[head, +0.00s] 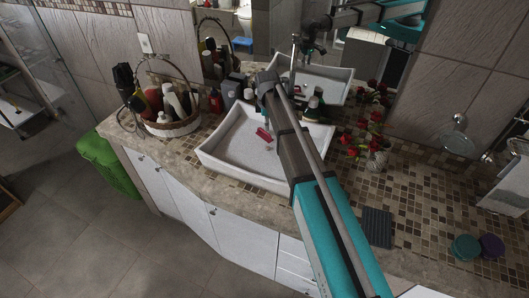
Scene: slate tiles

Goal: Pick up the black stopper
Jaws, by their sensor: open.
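I cannot make out a black stopper for certain; it may be hidden behind my arm or too small to tell. My arm reaches from the bottom right over the white basin (224,152). My gripper (269,122) is at the arm's far end, above the back part of the basin, small and dark, and partly hidden by the arm. It is open, and I see nothing held in it. A small red object (264,134) lies in the basin below my gripper. Dark bottles (316,103) stand behind the basin, to the right of the arm.
A wicker basket (178,127) of bottles stands left of the basin. Red flowers (366,137) in a vase, a dark ribbed mat (377,227) and two round jars (466,247) are on the tiled counter at right. A mirror (345,55) is behind. A green basket (108,165) is on the floor.

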